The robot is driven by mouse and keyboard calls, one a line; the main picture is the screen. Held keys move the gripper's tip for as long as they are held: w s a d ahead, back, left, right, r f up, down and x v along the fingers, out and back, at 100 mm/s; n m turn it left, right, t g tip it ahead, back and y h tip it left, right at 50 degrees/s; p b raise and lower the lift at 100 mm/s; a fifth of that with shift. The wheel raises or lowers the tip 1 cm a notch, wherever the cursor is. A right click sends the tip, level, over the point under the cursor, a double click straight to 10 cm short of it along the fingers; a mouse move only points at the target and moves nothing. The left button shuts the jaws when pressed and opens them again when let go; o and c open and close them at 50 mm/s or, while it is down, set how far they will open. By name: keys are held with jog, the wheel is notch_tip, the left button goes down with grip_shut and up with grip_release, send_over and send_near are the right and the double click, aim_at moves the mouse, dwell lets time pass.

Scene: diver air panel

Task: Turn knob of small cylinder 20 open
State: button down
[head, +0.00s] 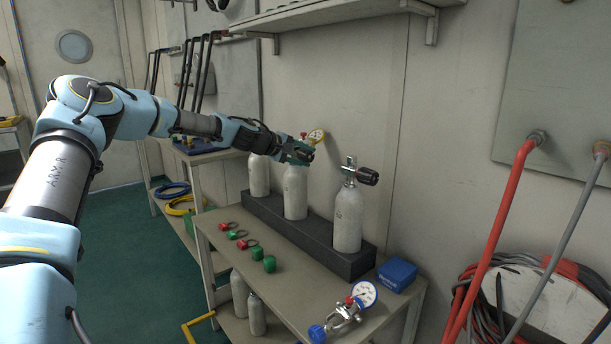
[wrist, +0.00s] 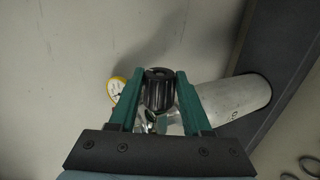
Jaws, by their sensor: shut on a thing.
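Three small pale cylinders stand upright in a row on a dark block: one at the left (head: 259,176), a middle one (head: 295,194) and a right one (head: 347,218). I cannot read a number 20 on any of them. My gripper (head: 306,154) is at the top of the middle cylinder. In the wrist view its green fingers (wrist: 158,95) are shut on a black ribbed knob (wrist: 158,88), one on each side. The middle cylinder's body (wrist: 238,97) shows beside the right finger. The right cylinder's black knob (head: 367,176) is free.
A yellow-rimmed gauge (head: 317,136) sits close behind my gripper. The dark block (head: 320,248) runs along the wall on the bench (head: 300,290). A blue box (head: 397,275), a regulator with gauge (head: 364,293) and several red and green caps lie on the bench.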

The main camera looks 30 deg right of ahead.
jog(key=shift+a+f+t+h+b, duration=0.15)
jog(key=shift+f+h+b, duration=0.45)
jog(key=shift+b, duration=2.3)
jog(key=shift+d+f+t+h+b, duration=0.15)
jog(key=shift+h+b, duration=0.85)
jog(key=shift+b, duration=1.95)
jog(key=shift+a+f+t+h+b, duration=0.2)
jog(key=shift+h+b, duration=0.6)
jog(key=shift+b, duration=2.1)
jog(key=h+b, duration=0.1)
jog(key=b, duration=0.4)
jog(key=h+b, duration=0.1)
jog(key=b, duration=0.3)
jog(key=h+b, duration=0.2)
jog(key=b, duration=0.3)
jog(key=shift+d+f+t+b, duration=0.2)
jog(key=shift+f+t+b, duration=0.1)
jog(key=h+b, duration=0.2)
jog(key=b, duration=0.5)
jog(key=shift+d+t+h, duration=0.1)
jog(key=shift+t+h, duration=0.2)
jog(key=shift+h, duration=0.1)
jog(key=shift+r+h+b, duration=0.15)
jog(key=shift+h+b, duration=0.35)
jog(key=shift+b, duration=0.65)
jog(key=shift+r+h+b, duration=0.25)
jog(key=shift+h+b, duration=0.05)
jog(key=shift+b, duration=0.1)
jog(key=shift+c, duration=1.7)
grip_release()
